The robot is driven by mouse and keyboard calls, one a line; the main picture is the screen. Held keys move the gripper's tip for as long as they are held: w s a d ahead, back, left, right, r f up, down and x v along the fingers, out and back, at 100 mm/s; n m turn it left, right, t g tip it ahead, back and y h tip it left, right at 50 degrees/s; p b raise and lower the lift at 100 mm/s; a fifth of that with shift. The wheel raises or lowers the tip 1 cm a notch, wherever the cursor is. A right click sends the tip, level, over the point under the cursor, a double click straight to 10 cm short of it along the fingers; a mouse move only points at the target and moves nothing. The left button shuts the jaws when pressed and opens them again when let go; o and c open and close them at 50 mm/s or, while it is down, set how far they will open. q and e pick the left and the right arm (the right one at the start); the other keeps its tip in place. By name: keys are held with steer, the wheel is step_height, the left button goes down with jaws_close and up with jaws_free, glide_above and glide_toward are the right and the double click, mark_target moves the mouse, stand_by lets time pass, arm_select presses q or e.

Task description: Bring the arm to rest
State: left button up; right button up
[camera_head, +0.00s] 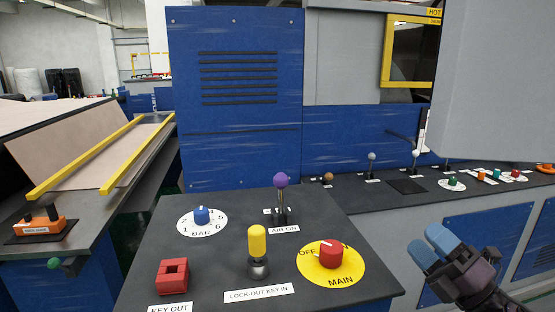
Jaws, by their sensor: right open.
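My right gripper (433,249) shows at the lower right of the head view, with blue fingertips on a dark body. It is open, with nothing seen between its fingers. It appears to the right of the dark control panel (210,256) and apart from its knobs. The red main knob (328,254) on its yellow disc is the control nearest to it in the picture. My left gripper is not in view.
The panel also carries a yellow lock-out key (257,243), a red block (173,277), a blue dial knob (202,215) and a purple-topped lever (281,181). A long console (405,186) with small controls runs behind. A grey panel (490,80) fills the upper right.

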steer(key=s+d+f+m+h, duration=0.1)
steer(key=d+f+m+h, duration=0.1)
steer(key=f+m+h, duration=0.6)
steer(key=s+d+f+m+h, duration=0.1)
steer(key=d+f+m+h, duration=0.25)
steer(key=f+m, duration=0.8)
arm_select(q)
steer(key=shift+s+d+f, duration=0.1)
arm_select(e)
steer(key=s+a+f+m+g+h, duration=0.1)
steer(key=s+a+f+m+g, duration=0.1)
steer(key=s+f, duration=0.6)
steer(key=s+a+f+m+g+h, duration=0.1)
steer(key=s+a+f+m+g, duration=0.1)
steer(key=s+f+m+g, duration=0.3)
steer(key=s+f+m, duration=0.1)
steer(key=s+f, duration=0.3)
steer(key=f, duration=0.1)
steer(key=shift+s+f, duration=0.15)
steer(key=shift+f, duration=0.25)
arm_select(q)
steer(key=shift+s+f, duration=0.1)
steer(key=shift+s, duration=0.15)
arm_select(e)
steer(key=shift+a, duration=0.1)
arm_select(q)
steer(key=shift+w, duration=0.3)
arm_select(e)
steer(key=shift+o, duration=0.5)
